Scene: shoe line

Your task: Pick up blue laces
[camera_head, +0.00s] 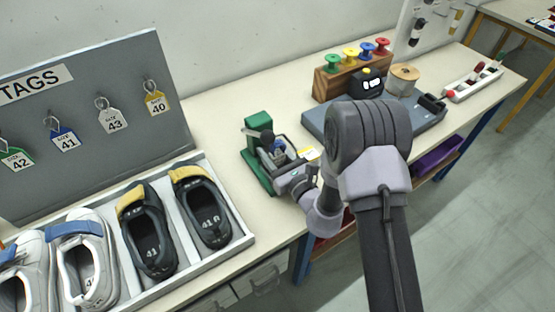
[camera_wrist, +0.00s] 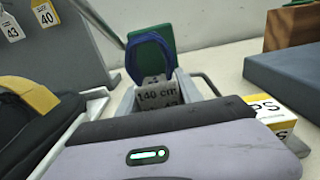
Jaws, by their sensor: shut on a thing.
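The blue laces (camera_wrist: 150,52) show in the wrist view as a blue loop with a grey band marked "140 cm" between my fingers. My gripper (camera_wrist: 158,82) is shut on them. In the head view the blue laces (camera_head: 279,145) are small and partly covered by my gripper (camera_head: 276,160), which reaches in from the right at a green stand (camera_head: 257,122). The green stand also rises behind the laces in the wrist view (camera_wrist: 165,25). I cannot tell whether the laces still touch the stand; their lower part is hidden.
A tray of shoes (camera_head: 243,238) lies front left, below a grey tags board (camera_head: 120,75). A yellow-and-white box (camera_head: 309,153) stands close right of my gripper. Behind are a wooden spool block (camera_head: 327,86) and a blue-grey platform (camera_head: 315,121).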

